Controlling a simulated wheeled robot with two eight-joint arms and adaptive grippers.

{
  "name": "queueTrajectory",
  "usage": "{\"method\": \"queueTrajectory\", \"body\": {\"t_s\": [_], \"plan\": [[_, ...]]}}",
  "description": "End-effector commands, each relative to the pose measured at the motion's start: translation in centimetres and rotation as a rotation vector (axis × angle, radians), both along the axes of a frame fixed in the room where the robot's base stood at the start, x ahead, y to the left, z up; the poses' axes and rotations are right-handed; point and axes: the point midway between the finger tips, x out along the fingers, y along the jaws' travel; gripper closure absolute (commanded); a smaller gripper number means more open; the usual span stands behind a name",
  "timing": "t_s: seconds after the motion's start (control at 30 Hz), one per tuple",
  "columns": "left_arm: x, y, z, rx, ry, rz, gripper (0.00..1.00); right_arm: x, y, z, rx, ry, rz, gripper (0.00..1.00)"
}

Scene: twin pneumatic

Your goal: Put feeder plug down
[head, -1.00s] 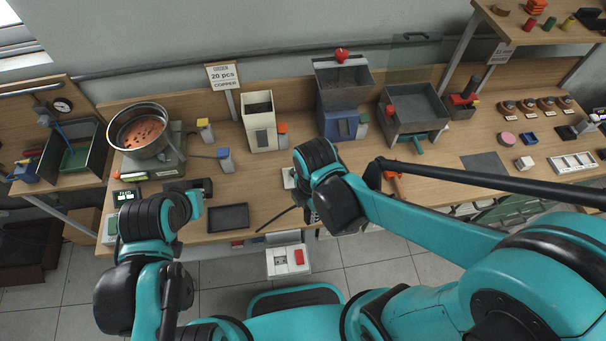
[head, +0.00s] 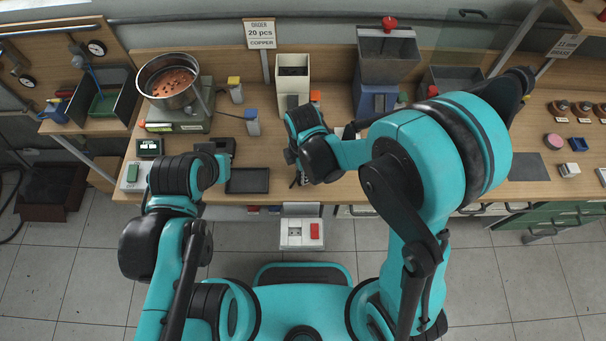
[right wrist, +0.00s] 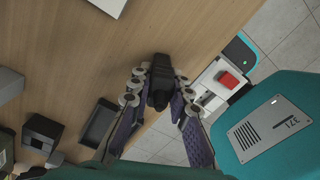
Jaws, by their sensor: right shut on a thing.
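The feeder plug (right wrist: 161,72), a dark blocky piece, sits between the fingers of my right gripper (right wrist: 160,92) in the right wrist view. The gripper is shut on it, over the wooden bench near its front edge. I cannot tell whether the plug touches the bench. In the head view my right gripper (head: 297,172) is right of the dark tray, and my own arm mostly hides the plug. My left gripper (head: 222,162) is largely hidden behind its wrist, left of the tray, and its fingers cannot be made out.
A shallow dark tray (head: 247,181) lies on the bench (head: 270,150). A white box with a red switch (head: 302,233) stands out below the front edge. A white hopper (head: 292,85), a blue-based hopper (head: 378,95) and a copper-filled bowl (head: 173,83) stand behind.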

Motion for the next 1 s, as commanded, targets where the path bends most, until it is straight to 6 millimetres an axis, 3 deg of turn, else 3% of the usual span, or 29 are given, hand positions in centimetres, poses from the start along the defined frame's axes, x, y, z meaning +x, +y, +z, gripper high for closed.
{"method": "queueTrajectory", "body": {"t_s": [0.37,0.4,0.47,0.83,1.0], "plan": [[0.0,0.0,-0.5,0.000,0.000,0.000,1.00,0.0,0.0,-0.6,0.000,0.000,0.000,1.00],[0.0,0.0,-0.5,0.000,0.000,0.000,1.00,0.0,0.0,-0.6,0.000,0.000,0.000,0.77],[0.0,0.0,-0.4,0.000,0.000,0.000,1.00,0.0,0.0,-0.5,0.000,0.000,0.000,0.61],[0.0,0.0,0.0,0.000,0.000,0.000,1.00,0.0,0.0,-0.1,0.000,0.000,0.000,0.61],[0.0,0.0,0.9,0.000,0.000,0.000,1.00,-0.1,0.0,2.4,0.000,0.000,0.000,0.61]]}}
